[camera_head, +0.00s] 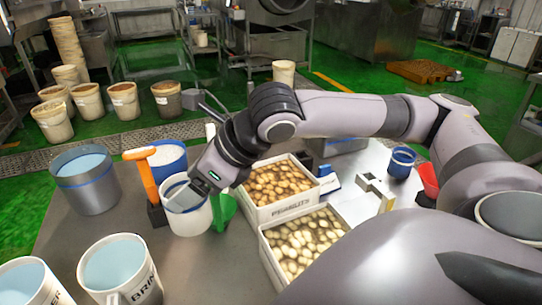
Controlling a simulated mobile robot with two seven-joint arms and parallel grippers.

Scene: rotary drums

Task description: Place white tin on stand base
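A white tin (189,222) with a blue inside stands on the table left of the crates. My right arm reaches in from the right and its gripper (186,197) is at this tin's rim, tilted down, partly covering the opening. I cannot tell whether the fingers are closed on the rim. A white angular bracket-like piece (377,189) lies right of the crates; I cannot tell whether it is the stand base. My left gripper is not in view.
An orange-handled tool (146,180) and a green scoop (223,211) stand close beside the tin. A grey drum (88,191), a blue-banded tub (168,158) and lettered mugs (140,284) are nearby. Two crates (270,216) hold potato-like items.

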